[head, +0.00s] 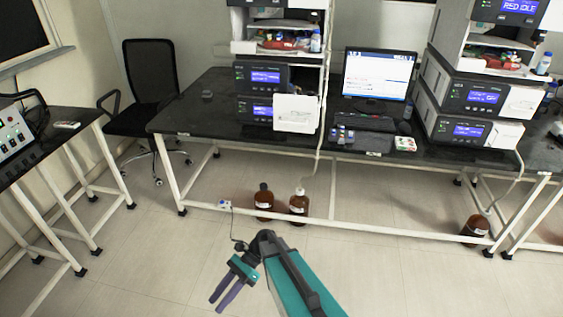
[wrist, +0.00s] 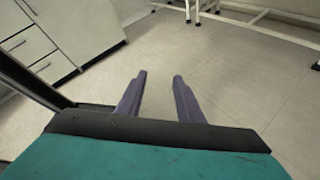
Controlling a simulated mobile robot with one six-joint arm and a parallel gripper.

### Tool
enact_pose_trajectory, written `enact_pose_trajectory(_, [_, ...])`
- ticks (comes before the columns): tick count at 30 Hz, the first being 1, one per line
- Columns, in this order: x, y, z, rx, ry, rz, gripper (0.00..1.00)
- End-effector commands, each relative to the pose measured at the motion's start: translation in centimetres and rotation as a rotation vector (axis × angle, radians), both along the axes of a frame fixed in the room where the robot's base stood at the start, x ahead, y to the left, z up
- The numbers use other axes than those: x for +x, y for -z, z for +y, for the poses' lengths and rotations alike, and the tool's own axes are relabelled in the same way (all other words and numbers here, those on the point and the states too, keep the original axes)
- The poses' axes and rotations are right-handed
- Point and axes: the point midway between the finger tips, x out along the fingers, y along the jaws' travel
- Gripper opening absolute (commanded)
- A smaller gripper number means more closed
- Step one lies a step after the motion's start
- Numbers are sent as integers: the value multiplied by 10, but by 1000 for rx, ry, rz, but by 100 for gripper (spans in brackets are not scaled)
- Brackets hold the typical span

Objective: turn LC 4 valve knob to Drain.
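My gripper (head: 222,294) hangs over the floor in front of the bench in the head view. Its two purple fingers are apart with nothing between them; the wrist view shows the same open gripper (wrist: 158,90) above bare floor. A left instrument stack (head: 262,77) and a right instrument stack (head: 478,97) stand on the black bench, far from my gripper. Both have lit blue displays. I cannot make out an LC 4 label or a valve knob on either stack.
The black bench (head: 210,130) has a monitor (head: 379,75) between the stacks. Brown bottles (head: 299,205) stand on the floor under it. A side table (head: 40,157) and a black chair (head: 152,75) are at left. The wrist view shows white drawers (wrist: 40,48). The near floor is clear.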

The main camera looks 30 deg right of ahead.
Motion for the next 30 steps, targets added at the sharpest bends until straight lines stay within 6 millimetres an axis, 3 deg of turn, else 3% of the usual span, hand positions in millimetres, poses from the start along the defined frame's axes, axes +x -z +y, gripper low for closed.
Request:
enact_pose_trajectory(1, [-27,22,12,-33,-65,-11,34])
enact_pose_trajectory(3, [-57,48,21,-79,-156,-43,34])
enact_pose_trajectory(7, [-115,93,23,-160,-354,-123,34])
enact_pose_trajectory(12, [-175,136,2,-232,-641,-259,34])
enact_pose_trajectory(15, [-198,152,-19,-255,-814,-349,34])
enact_pose_trajectory(19, [-210,165,-49,-263,-1028,-474,34])
enact_pose_trajectory(24, [-205,173,-81,-238,-1277,-621,34])
enact_pose_trajectory(30, [-195,179,-94,-179,-1438,-732,34])
